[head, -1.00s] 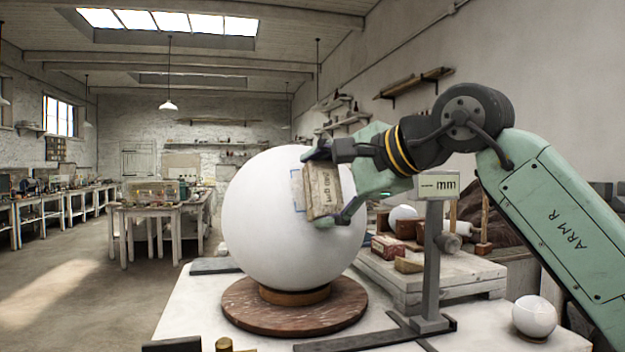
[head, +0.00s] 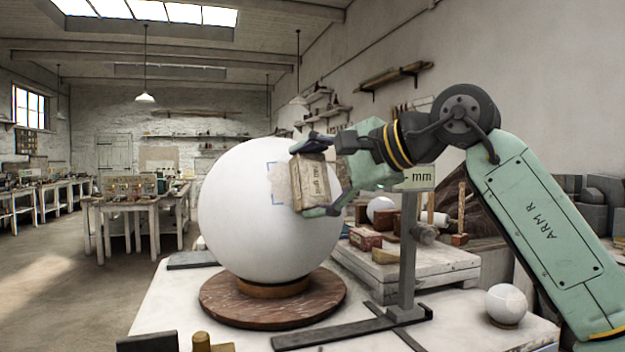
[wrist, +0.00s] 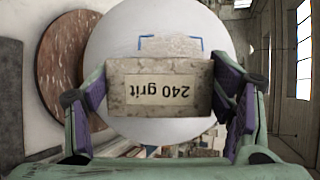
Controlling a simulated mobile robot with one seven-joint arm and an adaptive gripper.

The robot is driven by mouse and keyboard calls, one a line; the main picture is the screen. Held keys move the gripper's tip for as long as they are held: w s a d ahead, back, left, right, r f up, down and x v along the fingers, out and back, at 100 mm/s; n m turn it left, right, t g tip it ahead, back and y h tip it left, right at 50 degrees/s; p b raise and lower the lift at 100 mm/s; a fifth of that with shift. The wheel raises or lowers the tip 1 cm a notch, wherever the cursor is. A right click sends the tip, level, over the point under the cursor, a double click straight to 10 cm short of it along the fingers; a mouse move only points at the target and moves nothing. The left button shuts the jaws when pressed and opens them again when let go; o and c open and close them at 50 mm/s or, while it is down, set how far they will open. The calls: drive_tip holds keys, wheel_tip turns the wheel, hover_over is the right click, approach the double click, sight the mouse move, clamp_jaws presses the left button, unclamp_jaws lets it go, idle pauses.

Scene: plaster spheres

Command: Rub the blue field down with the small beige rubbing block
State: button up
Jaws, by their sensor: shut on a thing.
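A large white plaster sphere (head: 240,220) sits on a wooden ring on a round reddish-brown turntable (head: 245,312). Blue corner marks outline the blue field (head: 279,184) on its right side, with a rough greyish-beige patch inside. The field's far edge and patch also show in the wrist view (wrist: 170,44). My gripper (head: 316,178) is shut on the small beige rubbing block (head: 312,182), marked "240 grit". In the wrist view the block (wrist: 158,88) sits between both fingers and hides part of the field. I cannot tell whether the block touches the sphere.
A grey stand with an "mm" plate (head: 408,250) rises right of the sphere. Behind it, a low white platform (head: 440,270) carries boxes and blocks. A small white sphere (head: 506,303) stands at the table's right. Dark pieces lie along the front edge.

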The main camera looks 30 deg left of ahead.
drive_tip(key=shift+w+a+f, duration=0.15)
drive_tip(key=shift+w+a, duration=0.05)
drive_tip(key=shift+a, duration=0.2)
